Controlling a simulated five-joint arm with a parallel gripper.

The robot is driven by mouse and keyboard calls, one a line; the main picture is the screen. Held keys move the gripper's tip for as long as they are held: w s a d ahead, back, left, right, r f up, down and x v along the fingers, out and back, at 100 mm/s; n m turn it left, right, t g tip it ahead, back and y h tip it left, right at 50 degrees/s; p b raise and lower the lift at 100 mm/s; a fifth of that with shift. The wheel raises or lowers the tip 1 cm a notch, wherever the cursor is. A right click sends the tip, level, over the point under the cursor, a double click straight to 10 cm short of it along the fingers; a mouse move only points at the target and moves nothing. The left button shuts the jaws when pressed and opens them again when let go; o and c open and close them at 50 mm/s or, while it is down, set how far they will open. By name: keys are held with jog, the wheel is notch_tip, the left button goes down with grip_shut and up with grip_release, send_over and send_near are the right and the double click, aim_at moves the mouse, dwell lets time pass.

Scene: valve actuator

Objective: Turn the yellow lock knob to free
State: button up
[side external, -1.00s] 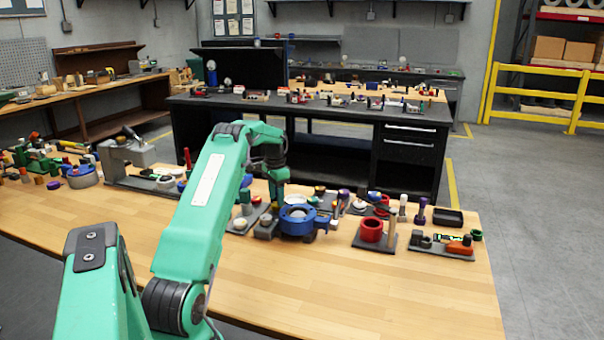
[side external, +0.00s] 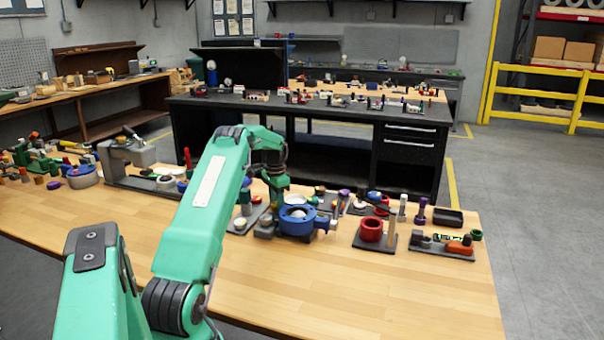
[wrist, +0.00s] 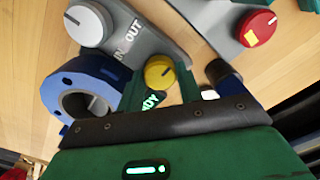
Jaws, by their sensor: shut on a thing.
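The yellow lock knob (wrist: 158,72) shows its round top and a pale line in the wrist view. It sits between the blue valve ring and a short dark post. My gripper (wrist: 166,78) is at the knob and is shut on it; how the fingertips meet its sides is partly hidden. The blue valve body (side external: 297,222) stands on the bench in the side view, with my gripper (side external: 279,202) just behind it. The blue ring (wrist: 105,78) also shows in the wrist view. The knob cannot be made out in the side view.
In the wrist view a white knob (wrist: 88,25) sits on a grey plate lettered IN and OUT, and a red knob (wrist: 257,28) sits at upper right. A red cylinder (side external: 371,229) on a grey base stands right of the valve. The bench front (side external: 330,295) is clear.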

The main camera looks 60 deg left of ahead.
jog(key=n, duration=0.4)
jog(key=shift+r, duration=0.1)
jog(key=n, duration=0.4)
jog(key=shift+n, duration=0.4)
jog(key=n, duration=0.4)
jog(key=shift+n, duration=0.3)
jog(key=shift+a+n, duration=0.1)
jog(key=shift+n, duration=2.2)
jog(key=o, duration=0.7)
